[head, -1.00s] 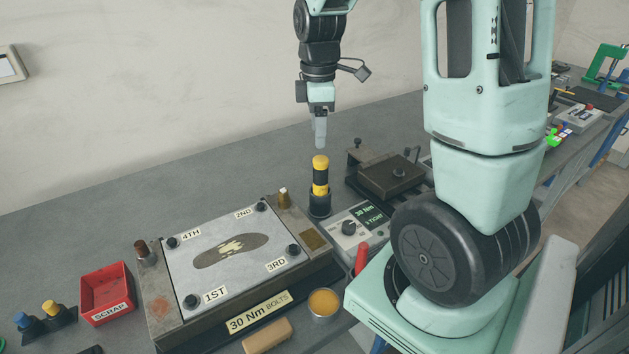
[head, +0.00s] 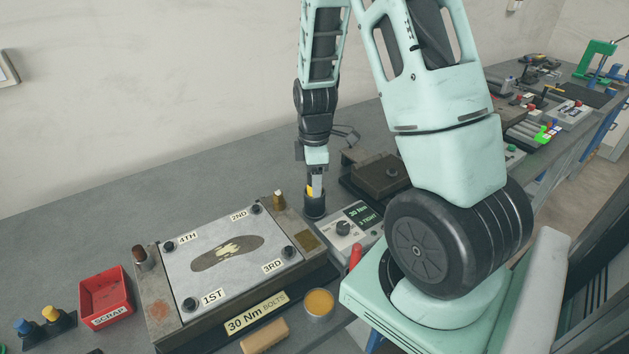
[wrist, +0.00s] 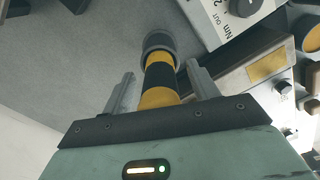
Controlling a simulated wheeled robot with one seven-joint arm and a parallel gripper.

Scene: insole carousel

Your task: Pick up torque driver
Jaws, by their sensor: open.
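The torque driver (wrist: 160,78) has a yellow and black handle and stands upright in a dark round holder (head: 314,206) behind the fixture plate. In the head view only a strip of its yellow handle (head: 310,190) shows, as my gripper covers most of it. My gripper (head: 316,188) is lowered over the driver. In the wrist view my gripper's two fingers (wrist: 160,90) stand open on either side of the handle, with a visible gap on each side.
A torque controller with a dial (head: 343,228) sits just right of the holder. The bolt fixture (head: 222,250) lies in front left, with a red scrap bin (head: 105,290) beyond it. A dark metal block (head: 375,175) stands behind right.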

